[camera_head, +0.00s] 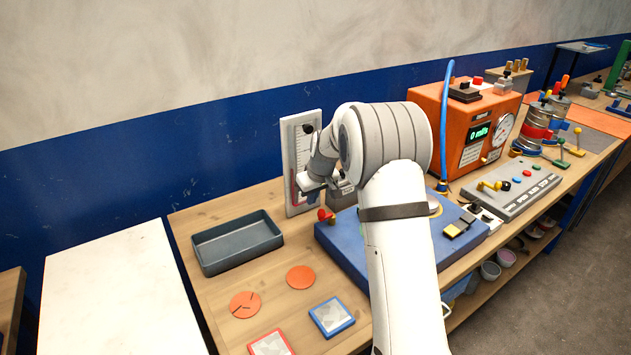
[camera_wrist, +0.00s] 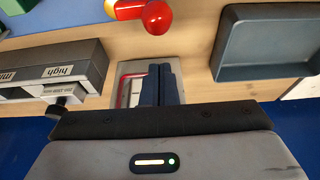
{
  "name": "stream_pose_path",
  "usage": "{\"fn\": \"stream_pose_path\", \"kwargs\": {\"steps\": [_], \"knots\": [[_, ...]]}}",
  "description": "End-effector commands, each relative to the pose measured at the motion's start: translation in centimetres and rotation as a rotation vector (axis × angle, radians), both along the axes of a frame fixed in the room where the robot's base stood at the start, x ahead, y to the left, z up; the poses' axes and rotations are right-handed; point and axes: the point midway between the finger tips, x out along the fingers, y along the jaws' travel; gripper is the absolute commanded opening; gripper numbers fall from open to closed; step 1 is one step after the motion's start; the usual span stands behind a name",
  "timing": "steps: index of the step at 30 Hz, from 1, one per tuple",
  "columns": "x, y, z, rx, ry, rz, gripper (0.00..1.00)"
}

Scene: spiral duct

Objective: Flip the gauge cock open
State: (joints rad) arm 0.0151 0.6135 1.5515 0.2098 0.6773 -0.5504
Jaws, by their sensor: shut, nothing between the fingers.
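My gripper (camera_head: 309,186) is shut and empty, in front of the lower part of a white upright gauge panel (camera_head: 290,165). In the wrist view its dark fingers (camera_wrist: 166,84) lie together over a pale plate with a red edge (camera_wrist: 124,92). A small red knob (camera_head: 326,216) stands at the left edge of the blue base, apart from the gripper. In the wrist view the red knob (camera_wrist: 156,17) shows beside a red and yellow piece. I cannot tell for sure which piece is the gauge cock. My arm hides part of the panel and base.
A grey box with "high" and "mid" labels (camera_wrist: 57,72) stands close beside the fingers. An empty dark tray (camera_head: 237,243) is on the bench, left of the blue base (camera_head: 342,247). An orange unit (camera_head: 455,125) with a display and blue hose (camera_head: 443,125) stands to the right.

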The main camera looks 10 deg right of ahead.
Motion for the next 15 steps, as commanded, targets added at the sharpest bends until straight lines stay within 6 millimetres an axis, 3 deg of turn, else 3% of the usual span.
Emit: {"fn": "stream_pose_path", "kwargs": {"steps": [6,15], "knots": [[-2.1,-0.8,0.3,0.001,-0.001,-0.001,0.0],[-2.5,-1.0,0.1,0.0,-0.001,0.0,0.0]]}}
